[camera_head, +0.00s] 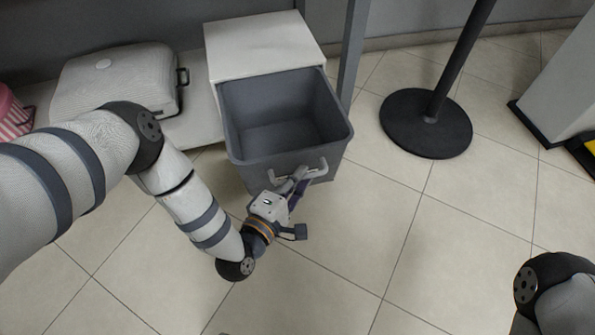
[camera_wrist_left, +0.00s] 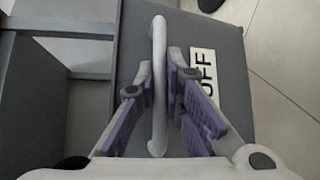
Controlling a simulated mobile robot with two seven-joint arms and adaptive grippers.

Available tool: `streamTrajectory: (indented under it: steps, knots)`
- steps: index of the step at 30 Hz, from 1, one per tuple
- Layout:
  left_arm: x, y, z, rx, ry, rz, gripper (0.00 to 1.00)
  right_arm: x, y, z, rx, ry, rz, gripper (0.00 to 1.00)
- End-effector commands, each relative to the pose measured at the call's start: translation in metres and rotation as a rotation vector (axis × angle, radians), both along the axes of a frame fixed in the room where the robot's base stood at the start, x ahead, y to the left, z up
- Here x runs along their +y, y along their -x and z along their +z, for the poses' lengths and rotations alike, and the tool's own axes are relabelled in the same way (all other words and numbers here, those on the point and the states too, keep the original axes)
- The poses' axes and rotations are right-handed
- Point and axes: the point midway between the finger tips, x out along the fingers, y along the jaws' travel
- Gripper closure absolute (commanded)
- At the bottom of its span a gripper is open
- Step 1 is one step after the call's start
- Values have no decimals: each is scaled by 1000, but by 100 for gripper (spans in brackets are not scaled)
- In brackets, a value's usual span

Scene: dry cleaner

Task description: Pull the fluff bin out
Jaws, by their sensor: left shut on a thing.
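The fluff bin (camera_head: 240,140) is a grey, open-topped box that stands out from under a white-topped housing (camera_head: 262,45). Its inside looks empty. A light bar handle (camera_head: 316,171) is on its front face. My left gripper (camera_head: 298,178) is at that front face and shut on the handle. In the left wrist view the handle (camera_wrist_left: 158,40) runs between the two purple-padded fingers (camera_wrist_left: 165,88). My right gripper is out of view; only part of that arm shows at the lower right.
A light case (camera_head: 118,78) lies on a low shelf left of the bin. A black post with a round base (camera_head: 426,125) stands to the right. A grey post (camera_head: 352,50) rises beside the housing. Tiled floor (camera_head: 350,260) in front of the bin is clear.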

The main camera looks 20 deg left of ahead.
Motion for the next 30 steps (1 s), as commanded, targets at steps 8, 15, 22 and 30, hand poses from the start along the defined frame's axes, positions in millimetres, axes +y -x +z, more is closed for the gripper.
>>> streamTrajectory:
  steps: [8, 15, 22, 30]
  knots:
    - [2, -1, 1, -2, 1, 5, 82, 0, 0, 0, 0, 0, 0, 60]
    - [1, 0, 0, -2, 0, 2, 70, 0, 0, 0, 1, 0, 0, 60]
    - [4, 17, 1, 3, -1, 2, 70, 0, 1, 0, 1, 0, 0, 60]
    - [19, 87, 12, 5, 1, 4, 70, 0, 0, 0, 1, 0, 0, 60]
